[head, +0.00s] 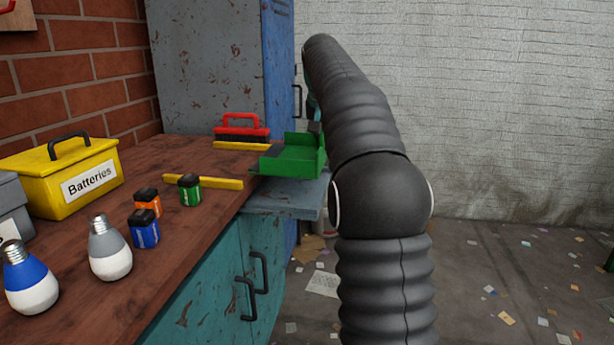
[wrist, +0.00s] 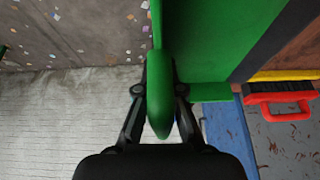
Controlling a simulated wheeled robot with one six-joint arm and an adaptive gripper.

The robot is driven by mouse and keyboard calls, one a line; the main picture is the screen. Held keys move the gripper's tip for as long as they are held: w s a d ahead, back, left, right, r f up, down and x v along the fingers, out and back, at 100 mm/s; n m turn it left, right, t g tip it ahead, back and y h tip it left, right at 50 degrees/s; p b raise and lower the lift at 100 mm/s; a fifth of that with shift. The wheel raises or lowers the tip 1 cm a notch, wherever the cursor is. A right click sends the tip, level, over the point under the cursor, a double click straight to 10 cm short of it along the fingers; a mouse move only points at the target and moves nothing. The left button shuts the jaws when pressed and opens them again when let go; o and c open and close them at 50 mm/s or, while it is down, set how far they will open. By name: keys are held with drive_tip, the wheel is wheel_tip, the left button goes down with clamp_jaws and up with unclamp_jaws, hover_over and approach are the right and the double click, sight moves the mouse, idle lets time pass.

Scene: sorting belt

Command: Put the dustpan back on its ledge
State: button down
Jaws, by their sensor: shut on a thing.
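The green dustpan (head: 291,160) is at the far right end of the workbench, over the blue-grey ledge (head: 285,204). Its pan looks about level, and I cannot tell whether it touches the ledge. In the wrist view, my gripper (wrist: 160,92) is shut on the dustpan's green handle (wrist: 160,119), one finger on each side. The pan (wrist: 205,35) extends up and right from the handle there. In the head view, my dark arm hides the handle and most of my gripper.
A red brush (head: 242,132) lies behind the dustpan, near yellow strips (head: 203,182) on the wooden bench (head: 190,235). Batteries (head: 190,190), bulbs (head: 109,252) and a yellow box (head: 65,180) stand left. A blue locker (head: 279,70) rises behind. Litter dots the floor right.

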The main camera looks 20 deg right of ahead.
drive_tip(key=shift+s+f+b, duration=0.1)
drive_tip(key=shift+f+b, duration=0.85)
drive_tip(key=shift+f, duration=2.9)
drive_tip(key=c, duration=1.3)
unclamp_jaws()
drive_tip(key=shift+p+v, duration=1.25)
drive_tip(key=shift+v, duration=4.8)
